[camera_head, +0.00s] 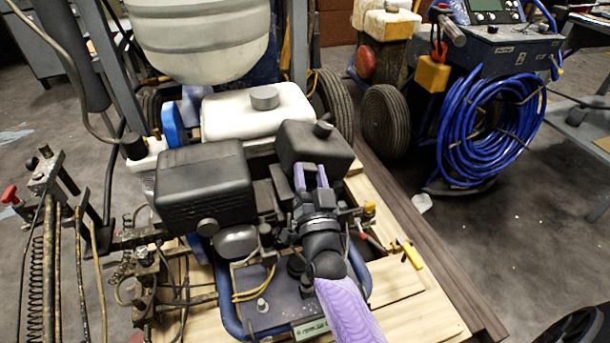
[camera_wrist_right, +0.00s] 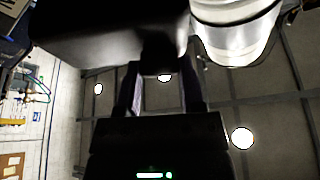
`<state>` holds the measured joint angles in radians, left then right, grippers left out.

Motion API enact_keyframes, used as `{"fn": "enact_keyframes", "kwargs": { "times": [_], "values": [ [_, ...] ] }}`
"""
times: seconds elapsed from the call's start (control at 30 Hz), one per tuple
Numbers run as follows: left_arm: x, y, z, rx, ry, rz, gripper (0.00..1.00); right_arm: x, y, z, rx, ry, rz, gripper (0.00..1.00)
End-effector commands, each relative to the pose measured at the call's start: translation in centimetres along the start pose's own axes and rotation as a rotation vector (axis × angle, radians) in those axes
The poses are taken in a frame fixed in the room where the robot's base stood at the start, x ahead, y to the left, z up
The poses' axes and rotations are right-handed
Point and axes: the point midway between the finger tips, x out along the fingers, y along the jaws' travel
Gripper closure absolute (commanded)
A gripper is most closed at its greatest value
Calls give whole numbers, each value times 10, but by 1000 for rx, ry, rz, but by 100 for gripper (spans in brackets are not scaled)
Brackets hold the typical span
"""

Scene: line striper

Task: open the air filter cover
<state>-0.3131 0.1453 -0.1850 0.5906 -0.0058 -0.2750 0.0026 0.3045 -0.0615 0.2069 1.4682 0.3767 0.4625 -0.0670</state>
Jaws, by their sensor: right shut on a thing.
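The air filter cover (camera_head: 312,146) appears to be the black box on the right of the engine, with a round knob (camera_head: 323,129) on top. It looks closed and level. My right gripper (camera_head: 310,172) reaches up from the front, its two fingers at the box's lower front edge. In the right wrist view the dark box (camera_wrist_right: 110,28) fills the top, and the fingers (camera_wrist_right: 160,68) stand on either side of a dark part under it. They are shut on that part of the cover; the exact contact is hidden. My left gripper is not in view.
A second black box (camera_head: 204,182) sits just left, and a white tank (camera_head: 257,112) behind. A large white container (camera_head: 200,40) stands at the back. Hoses and springs crowd the left. A yellow-handled valve (camera_head: 410,254) is right of my forearm. Coiled blue hose (camera_head: 492,125) hangs back right.

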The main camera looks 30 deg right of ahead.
Motion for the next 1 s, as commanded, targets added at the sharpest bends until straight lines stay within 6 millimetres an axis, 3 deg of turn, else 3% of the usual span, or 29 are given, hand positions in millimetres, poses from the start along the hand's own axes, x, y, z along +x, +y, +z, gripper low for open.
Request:
{"fn": "enact_keyframes", "kwargs": {
  "times": [0.03, 0.4, 1.0],
  "values": [
    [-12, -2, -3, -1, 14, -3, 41, 5, -1, -12, 41, 4, 17, 100],
    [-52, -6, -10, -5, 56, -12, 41, 18, 22, -44, 365, 5, 151, 100],
    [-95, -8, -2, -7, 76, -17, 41, 30, 80, -74, 884, 4, 366, 100]
  ]
}}
